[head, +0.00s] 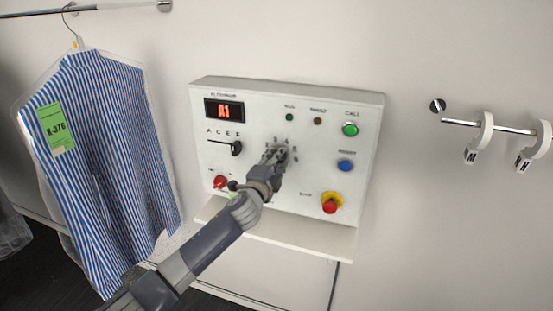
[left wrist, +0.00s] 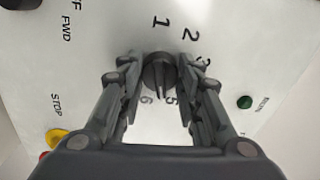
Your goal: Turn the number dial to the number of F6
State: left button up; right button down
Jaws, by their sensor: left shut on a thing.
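The control panel (head: 290,185) is a white box on the wall. Its red display (head: 224,111) reads A1. The number dial (left wrist: 158,72) is a dark round knob with printed numbers around it; 1, 2, 3, 5 and 6 show in the left wrist view. My left gripper (head: 281,154) is at the dial, with its fingers (left wrist: 160,82) shut on the knob from both sides. In the head view the gripper hides most of the dial. I cannot tell clearly where the dial's pointer aims. A black letter selector (head: 236,148) sits below the display, under a row of letters.
The panel also has a green button (head: 350,129), a blue button (head: 345,165), a red stop button (head: 331,204) and a red switch (head: 220,182). A striped shirt (head: 110,160) hangs at the left.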

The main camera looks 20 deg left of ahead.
pick_arm(q)
jog(key=m+p, duration=0.1)
jog(key=m, duration=0.4)
jog(key=shift+f+m, duration=0.1)
jog(key=shift+m, duration=0.3)
dwell(0.4)
jog(key=o, duration=1.1)
jog(key=s, duration=1.2)
jog(key=shift+a, duration=0.2)
